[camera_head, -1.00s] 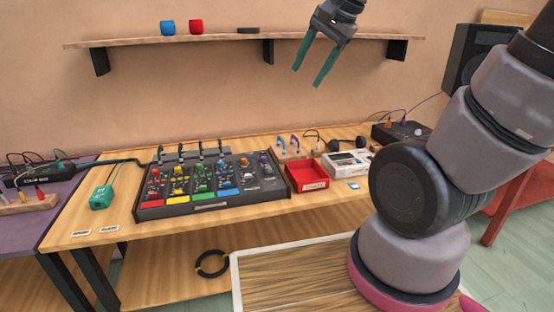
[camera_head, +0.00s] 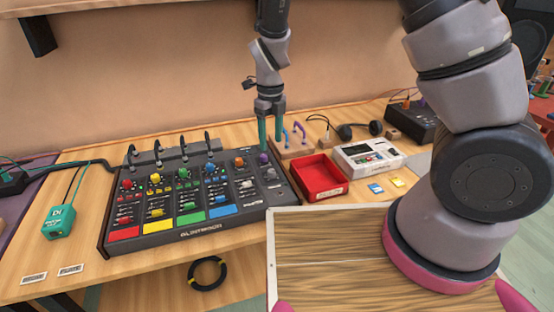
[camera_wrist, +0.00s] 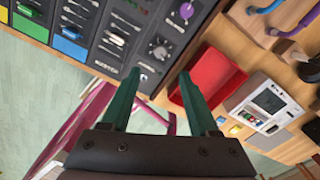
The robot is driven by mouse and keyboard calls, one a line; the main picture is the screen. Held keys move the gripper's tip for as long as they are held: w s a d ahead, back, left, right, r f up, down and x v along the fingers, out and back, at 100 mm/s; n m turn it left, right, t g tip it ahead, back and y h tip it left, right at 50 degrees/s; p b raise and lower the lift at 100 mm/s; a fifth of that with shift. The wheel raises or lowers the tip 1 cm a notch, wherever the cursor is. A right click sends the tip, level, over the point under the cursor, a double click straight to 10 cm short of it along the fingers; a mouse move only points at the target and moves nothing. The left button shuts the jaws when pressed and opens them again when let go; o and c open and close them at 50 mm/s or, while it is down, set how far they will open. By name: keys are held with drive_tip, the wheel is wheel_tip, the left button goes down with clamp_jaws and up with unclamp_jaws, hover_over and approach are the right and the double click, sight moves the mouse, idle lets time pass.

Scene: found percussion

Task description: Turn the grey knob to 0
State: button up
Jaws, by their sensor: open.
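The grey knob (camera_wrist: 158,49) sits on the mixer panel with tick marks around it, beneath a purple knob (camera_wrist: 186,11). In the head view the grey knob (camera_head: 271,174) is near the right end of the black mixer (camera_head: 190,232). My gripper (camera_head: 271,144) is open with green fingers pointing down, over the back right part of the mixer. In the wrist view the grey knob shows just beyond and between the fingertips of my gripper (camera_wrist: 160,76), with nothing held. The tick numbers are too small to read.
A red tray (camera_head: 320,194) stands right of the mixer, with a white device (camera_head: 368,158) beyond it. A wooden block with blue and purple hooks (camera_head: 293,150) is close to my fingers. Cables rise along the mixer's back. A green box (camera_head: 58,222) is at the left.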

sight(272, 170)
wheel_tip(272, 170, down, 11)
drive_tip(key=shift+r, duration=0.1)
idle(0.3)
drive_tip(key=shift+c, duration=0.3)
clamp_jaws()
